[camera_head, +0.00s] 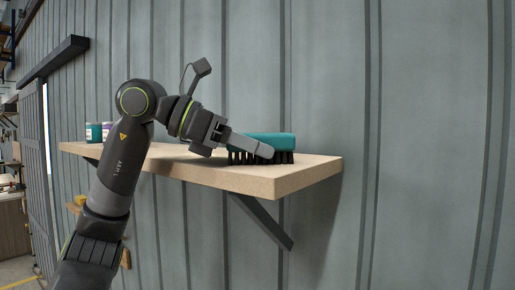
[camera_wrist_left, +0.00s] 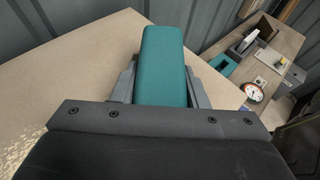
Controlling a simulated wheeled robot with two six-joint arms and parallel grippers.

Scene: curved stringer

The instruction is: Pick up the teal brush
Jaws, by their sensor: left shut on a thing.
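The teal brush (camera_head: 272,141) has black bristles pointing down and sits at the right part of a wooden wall shelf (camera_head: 275,180). My left gripper (camera_head: 264,150) reaches it from the left and is shut on it. In the left wrist view the teal back of the brush (camera_wrist_left: 162,62) lies between the two grey fingers of my left gripper (camera_wrist_left: 160,88). The bristles look to be at the shelf surface; I cannot tell whether they touch it. My right gripper is in neither view.
Two cans, one teal (camera_head: 93,132) and one with a purple label (camera_head: 107,131), stand at the left end of the shelf. A grey panelled wall (camera_head: 420,120) is behind the shelf. A dark bracket (camera_head: 262,220) supports it. The wrist view shows a bench (camera_wrist_left: 270,58) with a round gauge (camera_wrist_left: 252,92) below.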

